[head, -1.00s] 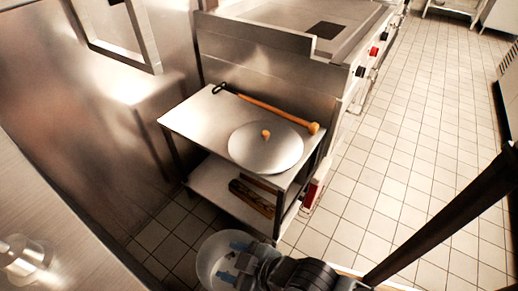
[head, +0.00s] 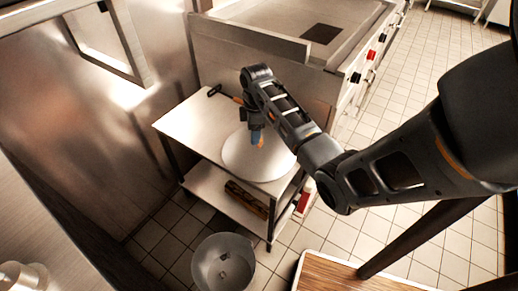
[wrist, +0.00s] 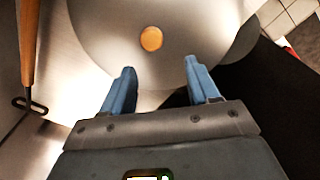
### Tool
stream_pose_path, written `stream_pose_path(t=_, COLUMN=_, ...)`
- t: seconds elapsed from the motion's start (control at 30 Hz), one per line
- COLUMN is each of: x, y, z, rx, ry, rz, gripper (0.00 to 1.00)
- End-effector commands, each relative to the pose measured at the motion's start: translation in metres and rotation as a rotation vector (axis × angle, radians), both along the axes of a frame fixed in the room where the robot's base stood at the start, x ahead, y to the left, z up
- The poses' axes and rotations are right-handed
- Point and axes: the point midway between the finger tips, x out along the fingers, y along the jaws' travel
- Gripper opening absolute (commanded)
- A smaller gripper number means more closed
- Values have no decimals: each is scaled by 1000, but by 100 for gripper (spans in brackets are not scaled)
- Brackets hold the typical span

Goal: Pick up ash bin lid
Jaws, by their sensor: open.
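The ash bin lid (head: 258,163) is a round, pale metal disc with a small wooden knob. It lies flat on the small metal table's top. In the wrist view the lid (wrist: 195,30) fills the upper middle, and its knob (wrist: 151,39) sits beyond the fingertips, roughly between them. My gripper (head: 256,137) is above the lid, close to the knob, with blue fingers pointing down. In the wrist view my gripper (wrist: 158,68) is open and holds nothing. My arm hides part of the lid's right side and the tool behind it in the head view.
A wood-handled tool (wrist: 27,45) lies beside the lid on the small table (head: 180,122). An open grey bin (head: 222,264) stands on the tiled floor in front. The stove (head: 240,45) stands behind the table, and a metal wall is at left.

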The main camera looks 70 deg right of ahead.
Motion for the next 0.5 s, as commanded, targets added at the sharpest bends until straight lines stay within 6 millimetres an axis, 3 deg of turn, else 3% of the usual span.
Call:
stream_pose_path(t=0.03, x=-7, y=-12, z=7, rx=3, ry=23, rz=4, gripper=60)
stream_pose_path(t=0.17, x=-16, y=-25, z=11, rx=12, ry=53, rz=12, gripper=60)
stream_pose_path(t=0.5, x=-15, y=-23, z=-22, rx=14, ry=56, rz=13, gripper=60)
